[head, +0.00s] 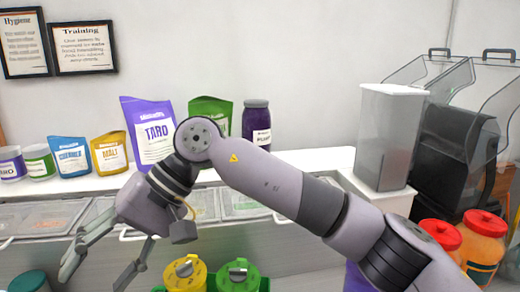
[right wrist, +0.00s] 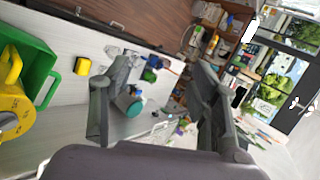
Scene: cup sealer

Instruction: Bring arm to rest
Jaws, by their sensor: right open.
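My right arm reaches in from the lower right of the head view and bends down toward the lower left. My right gripper (head: 95,277) hangs at the lower left, in front of the counter (head: 325,160). Its two fingers are spread with nothing between them. In the right wrist view my right gripper (right wrist: 162,72) also shows open and empty, its fingers apart over a tilted view of the room. My left gripper is in neither view.
A yellow-lidded container (head: 185,272) and a green-lidded one (head: 239,274) stand near the gripper. A purple taro bag (head: 150,135) and other pouches line the back counter. Red-lidded jars (head: 484,240) and clear dispensers (head: 388,130) stand at the right.

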